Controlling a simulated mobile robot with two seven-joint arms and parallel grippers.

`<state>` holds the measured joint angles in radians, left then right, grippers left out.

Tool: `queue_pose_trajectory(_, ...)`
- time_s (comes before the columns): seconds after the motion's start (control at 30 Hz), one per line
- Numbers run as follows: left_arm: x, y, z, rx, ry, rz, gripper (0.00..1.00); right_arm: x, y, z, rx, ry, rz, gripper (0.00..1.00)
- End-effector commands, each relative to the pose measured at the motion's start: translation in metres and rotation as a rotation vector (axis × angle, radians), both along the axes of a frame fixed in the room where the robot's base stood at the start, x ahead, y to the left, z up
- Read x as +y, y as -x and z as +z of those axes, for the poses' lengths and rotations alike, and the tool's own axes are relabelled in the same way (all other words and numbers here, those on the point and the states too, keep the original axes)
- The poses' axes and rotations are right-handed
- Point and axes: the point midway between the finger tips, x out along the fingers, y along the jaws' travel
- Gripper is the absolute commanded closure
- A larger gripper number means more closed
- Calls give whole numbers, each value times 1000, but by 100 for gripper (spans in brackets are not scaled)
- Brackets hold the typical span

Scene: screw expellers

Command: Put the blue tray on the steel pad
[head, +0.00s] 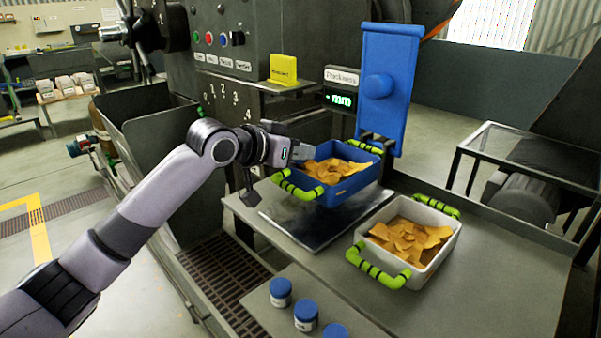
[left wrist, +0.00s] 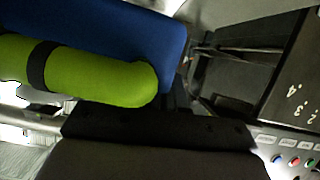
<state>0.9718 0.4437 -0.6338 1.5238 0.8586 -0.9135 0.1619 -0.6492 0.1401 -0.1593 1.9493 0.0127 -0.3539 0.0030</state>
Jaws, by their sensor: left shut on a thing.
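The blue tray (head: 345,187) has green handles with black bands and holds orange-brown flakes. It is over the steel pad (head: 305,232), a shiny dark plate on the bench; I cannot tell whether its base touches the pad. My left gripper (head: 302,152) is at the tray's left rim, shut on the tray. In the left wrist view, the tray's blue wall (left wrist: 140,35) and a green handle (left wrist: 100,80) are close in front of the gripper. The exact grip is hidden. My right gripper is not in view.
A white tray (head: 445,243) with similar flakes and green handles stands to the right on the bench. Several blue-lidded jars (head: 306,313) stand in front. A blue upright panel (head: 388,90) and a thickness display (head: 340,99) are behind.

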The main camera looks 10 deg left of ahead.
Motion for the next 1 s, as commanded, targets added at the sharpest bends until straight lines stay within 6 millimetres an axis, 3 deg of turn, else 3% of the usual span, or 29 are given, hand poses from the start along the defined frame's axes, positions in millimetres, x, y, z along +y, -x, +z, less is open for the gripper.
queue_pose_trajectory(0.17, 0, 0, -12, -1, 1, 0, 100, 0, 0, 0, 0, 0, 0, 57)
queue_pose_trajectory(0.4, 0, 0, -45, 1, 1, 0, 100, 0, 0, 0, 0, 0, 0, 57)
queue_pose_trajectory(0.77, 0, 0, -49, -2, 1, -1, 100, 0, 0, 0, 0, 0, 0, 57)
queue_pose_trajectory(0.8, 0, 0, -50, 0, 0, 0, 82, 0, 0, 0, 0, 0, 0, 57)
queue_pose_trajectory(0.87, 0, 0, -50, 0, 0, 0, 66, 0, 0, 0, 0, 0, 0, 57)
queue_pose_trajectory(1.0, 0, 0, -50, 0, 0, 0, 66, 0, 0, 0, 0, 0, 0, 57)
